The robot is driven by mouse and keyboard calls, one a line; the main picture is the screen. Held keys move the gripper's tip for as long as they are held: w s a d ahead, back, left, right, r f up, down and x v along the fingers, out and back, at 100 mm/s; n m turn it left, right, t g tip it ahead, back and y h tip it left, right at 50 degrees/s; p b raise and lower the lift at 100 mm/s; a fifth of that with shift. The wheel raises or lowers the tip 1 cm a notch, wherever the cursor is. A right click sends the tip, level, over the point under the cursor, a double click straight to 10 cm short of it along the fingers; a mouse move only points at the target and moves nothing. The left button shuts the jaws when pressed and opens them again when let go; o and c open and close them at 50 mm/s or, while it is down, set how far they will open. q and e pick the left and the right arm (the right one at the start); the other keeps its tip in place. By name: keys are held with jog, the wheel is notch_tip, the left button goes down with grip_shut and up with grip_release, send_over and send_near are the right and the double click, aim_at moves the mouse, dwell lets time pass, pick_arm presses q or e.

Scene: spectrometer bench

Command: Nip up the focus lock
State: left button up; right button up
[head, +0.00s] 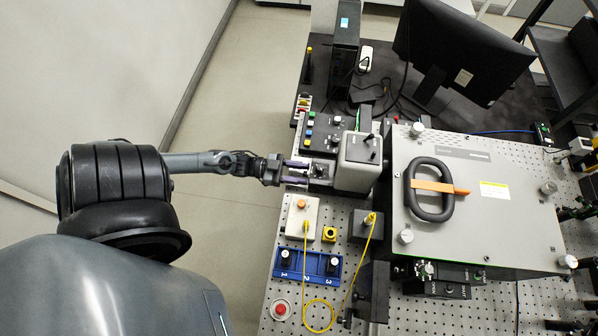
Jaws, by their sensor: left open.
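My left gripper (298,172) reaches in from the left at the bench's left edge. Its two fingers are apart, one above the other in the picture, and point right. Just beyond the fingertips is a small dark fitting (319,171) on the left side of a light grey instrument housing (359,163). The focus lock cannot be told for certain at this size; this dark fitting may be it. I cannot tell whether the fingers touch it. The housing has small dark controls on top. My right gripper is not in view.
A black control panel (322,132) with coloured buttons and knobs sits just above the gripper. Below are a white box with an orange button (301,204), a blue numbered holder (307,264) and a looped yellow cable (319,302). A large grey enclosure (470,218) fills the right.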

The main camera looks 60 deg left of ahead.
pick_arm(q)
grip_shut()
